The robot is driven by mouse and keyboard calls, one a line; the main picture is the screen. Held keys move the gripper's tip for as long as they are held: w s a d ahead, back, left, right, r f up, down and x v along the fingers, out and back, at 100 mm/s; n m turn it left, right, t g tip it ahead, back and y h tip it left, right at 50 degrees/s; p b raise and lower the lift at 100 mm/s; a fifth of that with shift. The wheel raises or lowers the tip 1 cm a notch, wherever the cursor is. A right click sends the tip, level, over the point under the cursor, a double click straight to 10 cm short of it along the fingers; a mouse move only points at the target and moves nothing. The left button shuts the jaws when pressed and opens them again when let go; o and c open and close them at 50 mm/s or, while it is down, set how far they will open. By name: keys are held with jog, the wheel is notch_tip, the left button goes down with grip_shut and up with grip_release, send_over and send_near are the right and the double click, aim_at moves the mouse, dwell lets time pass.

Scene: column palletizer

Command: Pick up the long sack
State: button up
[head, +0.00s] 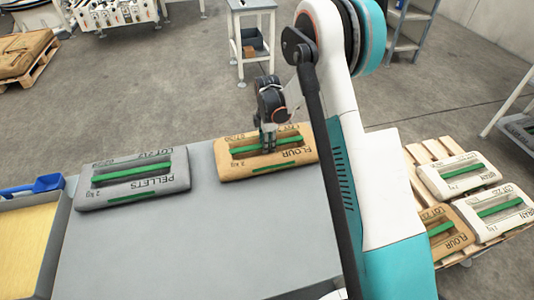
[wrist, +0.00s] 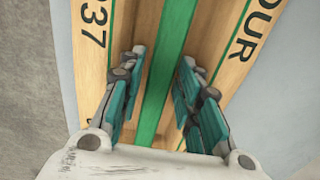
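A tan sack marked FLOUR (head: 230,172) lies flat at the far edge of the grey table (head: 205,245). A raised green bar (wrist: 163,70) runs along its middle. My gripper (head: 268,145) is low over this sack. In the wrist view my gripper (wrist: 162,60) has its fingers apart, one on each side of the green bar, with gaps between fingers and bar. A grey sack marked PELLETS (head: 100,199) lies to the left on the same table. Of these two, I cannot clearly tell which is longer.
A wooden pallet (head: 420,153) at the right holds white sacks (head: 460,185) and another tan FLOUR sack (head: 457,237). A yellow-bottomed tray (head: 25,250) with a blue scoop (head: 47,183) is at the left. A small stand (head: 250,5) is behind. The table's near part is clear.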

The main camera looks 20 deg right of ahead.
jog(key=shift+f, duration=0.85)
jog(key=shift+r, duration=0.1)
grip_shut()
jog(key=shift+r, duration=0.15)
